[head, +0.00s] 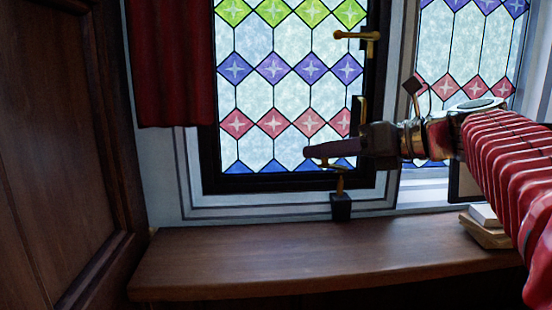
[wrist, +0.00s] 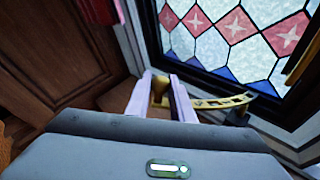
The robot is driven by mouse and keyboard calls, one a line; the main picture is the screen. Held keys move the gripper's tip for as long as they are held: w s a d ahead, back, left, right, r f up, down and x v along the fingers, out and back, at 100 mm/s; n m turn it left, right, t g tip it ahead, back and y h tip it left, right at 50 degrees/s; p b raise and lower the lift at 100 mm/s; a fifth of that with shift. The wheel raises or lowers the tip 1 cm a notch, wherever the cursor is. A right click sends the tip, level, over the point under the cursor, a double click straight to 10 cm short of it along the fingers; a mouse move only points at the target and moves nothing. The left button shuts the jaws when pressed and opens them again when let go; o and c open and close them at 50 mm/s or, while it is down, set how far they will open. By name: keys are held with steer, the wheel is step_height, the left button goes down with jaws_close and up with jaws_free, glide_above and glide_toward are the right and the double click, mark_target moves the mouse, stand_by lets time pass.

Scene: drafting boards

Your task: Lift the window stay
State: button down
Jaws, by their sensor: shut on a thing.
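The window stay is a brass bar with holes and a rounded knob end. In the wrist view the stay (wrist: 222,102) runs from between my fingers to a dark block (wrist: 237,116) at the right. My gripper (wrist: 163,96) is shut on its knob end, with one pale finger on each side. In the head view my gripper (head: 310,152) reaches in from the right, level with the lower window edge. Only a little of the stay (head: 329,164) shows under it, above a brass pin and black block (head: 341,207). My fingers hide the rest.
The leaded window (head: 290,90) has a dark frame and a brass handle (head: 357,37) higher up. A wooden sill (head: 300,255) lies below, mostly clear. Books (head: 484,230) are stacked at its right. A red curtain (head: 172,65) hangs at the left, beside wooden panelling (head: 60,150).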

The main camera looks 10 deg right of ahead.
steer(key=c, duration=1.5)
jaws_free()
steer(key=shift+c, duration=0.2)
steer(key=v, duration=1.3)
steer(key=shift+s+d, duration=0.3)
